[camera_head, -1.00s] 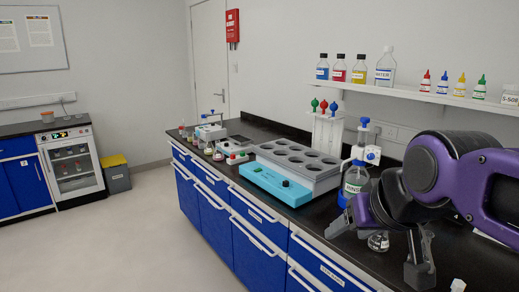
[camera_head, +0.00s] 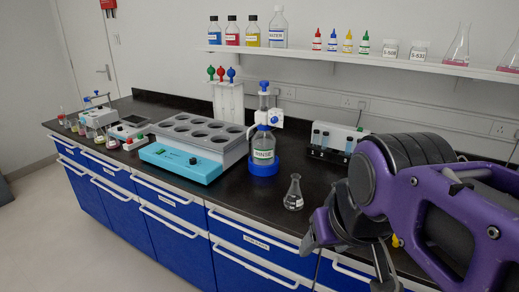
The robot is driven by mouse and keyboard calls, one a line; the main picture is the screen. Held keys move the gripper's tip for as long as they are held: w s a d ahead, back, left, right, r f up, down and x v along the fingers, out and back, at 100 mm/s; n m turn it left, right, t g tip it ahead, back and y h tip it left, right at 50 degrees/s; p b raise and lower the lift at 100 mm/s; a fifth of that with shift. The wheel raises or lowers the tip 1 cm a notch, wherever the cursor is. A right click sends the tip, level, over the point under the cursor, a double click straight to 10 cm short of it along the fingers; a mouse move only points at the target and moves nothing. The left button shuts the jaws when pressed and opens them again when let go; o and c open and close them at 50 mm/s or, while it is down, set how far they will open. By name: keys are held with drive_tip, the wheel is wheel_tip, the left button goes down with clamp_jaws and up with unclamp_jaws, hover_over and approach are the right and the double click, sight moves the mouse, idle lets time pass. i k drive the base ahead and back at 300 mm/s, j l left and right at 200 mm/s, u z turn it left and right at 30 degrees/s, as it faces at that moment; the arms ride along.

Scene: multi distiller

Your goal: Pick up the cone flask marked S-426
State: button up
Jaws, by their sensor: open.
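A small clear cone flask (camera_head: 293,195) stands upright on the black counter, right of the blue-based rinse bottle. Its marking is too small to read. My gripper (camera_head: 346,262) is open and empty, at the counter's front edge, to the right of and nearer than the flask in the picture. The two do not appear to touch. Two more cone flasks stand on the wall shelf, one clear with a pinkish tint (camera_head: 457,48) and one cut by the right edge (camera_head: 511,57). I cannot read S-426 on any of them.
The rinse bottle dispenser (camera_head: 264,150) stands left of the flask, beside a heating block with several wells (camera_head: 205,138). A small grey device (camera_head: 337,140) stands behind. Bottles line the shelf (camera_head: 350,61). The counter around the flask is clear.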

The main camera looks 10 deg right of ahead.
sight(294, 200)
drive_tip(key=z, duration=0.9)
drive_tip(key=j+z, duration=0.2)
drive_tip(key=z, duration=0.2)
drive_tip(key=j+z, duration=0.2)
drive_tip(key=z, duration=0.25)
drive_tip(key=j, duration=0.85)
drive_tip(key=k+j+u, duration=0.1)
drive_tip(key=j, duration=0.25)
drive_tip(key=k+j, duration=0.1)
drive_tip(key=j, duration=0.3)
drive_tip(key=j+u, duration=0.15)
drive_tip(key=j, duration=0.2)
drive_tip(key=i+l+z, duration=0.1)
drive_tip(key=l, duration=0.15)
drive_tip(key=i+l+z, duration=0.15)
drive_tip(key=l, duration=0.15)
drive_tip(key=k, duration=0.05)
